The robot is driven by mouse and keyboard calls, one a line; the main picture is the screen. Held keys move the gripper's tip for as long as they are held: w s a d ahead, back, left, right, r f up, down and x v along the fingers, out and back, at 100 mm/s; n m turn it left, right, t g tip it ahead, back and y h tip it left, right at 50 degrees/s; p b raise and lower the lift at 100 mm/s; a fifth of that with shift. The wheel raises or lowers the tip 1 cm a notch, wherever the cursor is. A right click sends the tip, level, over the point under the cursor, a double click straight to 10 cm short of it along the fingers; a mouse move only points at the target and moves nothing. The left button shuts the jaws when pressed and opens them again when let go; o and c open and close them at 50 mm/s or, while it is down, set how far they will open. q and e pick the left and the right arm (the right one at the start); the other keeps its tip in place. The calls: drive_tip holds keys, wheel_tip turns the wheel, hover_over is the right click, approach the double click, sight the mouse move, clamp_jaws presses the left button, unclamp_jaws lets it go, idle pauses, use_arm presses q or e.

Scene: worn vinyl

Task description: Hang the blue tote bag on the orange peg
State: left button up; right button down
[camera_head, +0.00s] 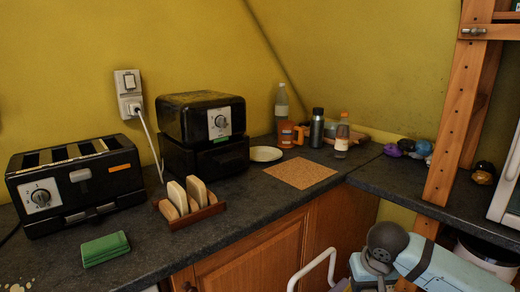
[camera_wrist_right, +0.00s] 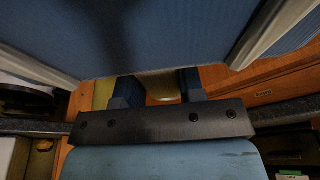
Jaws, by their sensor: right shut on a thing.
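The blue tote bag (camera_wrist_right: 180,50) fills the top of the right wrist view as a broad blue panel with pale straps (camera_wrist_right: 270,30) at its sides. My right gripper (camera_wrist_right: 160,88) is shut on the bag; the exact grip point is partly hidden by the fabric. In the head view my right arm shows at the lower right, and a pale loop (camera_head: 331,254), which looks like the bag's handle, rises beside it in front of the wooden cabinet. The bag's body is below that frame. I cannot make out the orange peg. My left gripper is not in view.
A dark counter (camera_head: 255,193) runs along the wall with a toaster (camera_head: 80,185), a black appliance (camera_head: 200,130), a toast rack (camera_head: 190,205), a cork mat (camera_head: 300,173) and bottles (camera_head: 317,128). A wooden post (camera_head: 460,110) with holes stands at the right, near my right arm.

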use_arm(q)
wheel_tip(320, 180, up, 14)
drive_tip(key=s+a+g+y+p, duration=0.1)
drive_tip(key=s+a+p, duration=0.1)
drive_tip(key=p, duration=2.1)
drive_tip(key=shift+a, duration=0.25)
use_arm(e)
drive_tip(key=s+v, duration=0.2)
drive_tip(key=v, duration=2.1)
drive_tip(key=shift+s+f, duration=0.15)
drive_tip(key=shift+s, duration=0.3)
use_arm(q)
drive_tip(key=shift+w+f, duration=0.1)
use_arm(e)
drive_tip(key=shift+d, duration=0.15)
